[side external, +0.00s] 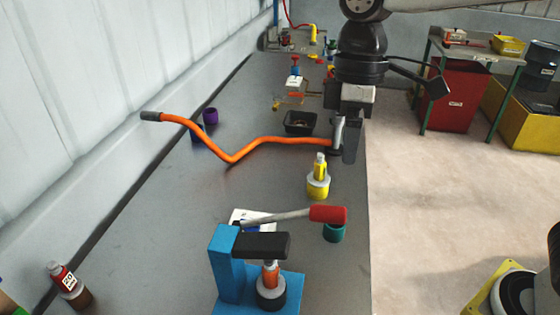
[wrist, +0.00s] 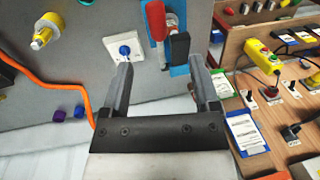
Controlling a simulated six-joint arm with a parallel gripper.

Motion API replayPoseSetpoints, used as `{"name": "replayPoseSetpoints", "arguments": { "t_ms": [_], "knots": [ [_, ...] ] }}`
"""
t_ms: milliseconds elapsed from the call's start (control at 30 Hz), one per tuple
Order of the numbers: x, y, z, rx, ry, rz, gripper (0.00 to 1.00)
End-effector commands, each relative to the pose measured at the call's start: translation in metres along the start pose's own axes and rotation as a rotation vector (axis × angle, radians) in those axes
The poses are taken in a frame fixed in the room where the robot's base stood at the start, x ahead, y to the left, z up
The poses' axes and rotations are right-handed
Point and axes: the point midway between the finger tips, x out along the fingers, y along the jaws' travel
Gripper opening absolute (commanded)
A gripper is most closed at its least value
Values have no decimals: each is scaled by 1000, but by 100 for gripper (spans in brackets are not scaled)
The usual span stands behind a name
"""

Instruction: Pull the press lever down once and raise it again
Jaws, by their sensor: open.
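The press stands at the front of the bench in the side view, with a blue frame (side external: 224,262) and a black head (side external: 262,246). Its lever (side external: 278,216) is a grey rod ending in a red handle (side external: 328,214), near level and rising slightly to the right. My gripper (side external: 343,152) points down over the bench, well behind the press and apart from the lever. In the wrist view my gripper (wrist: 160,62) is open and empty.
An orange bent hose (side external: 232,158) crosses the bench beside my gripper. A yellow fitting (side external: 318,183) stands between my gripper and the press, and a green ring (side external: 334,233) sits below the red handle.

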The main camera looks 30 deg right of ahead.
Motion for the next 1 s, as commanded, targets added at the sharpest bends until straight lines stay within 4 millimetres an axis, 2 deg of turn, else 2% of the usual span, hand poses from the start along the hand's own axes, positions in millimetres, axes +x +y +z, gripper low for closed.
{"name": "replayPoseSetpoints", "arguments": {
  "t_ms": [300, 733, 1000],
  "knots": [
    [44, 5, -2, -10, -2, 0, 78],
    [55, 6, -2, -9, -1, 1, 78],
    [80, 6, -2, -9, -2, 0, 78]
  ]
}}
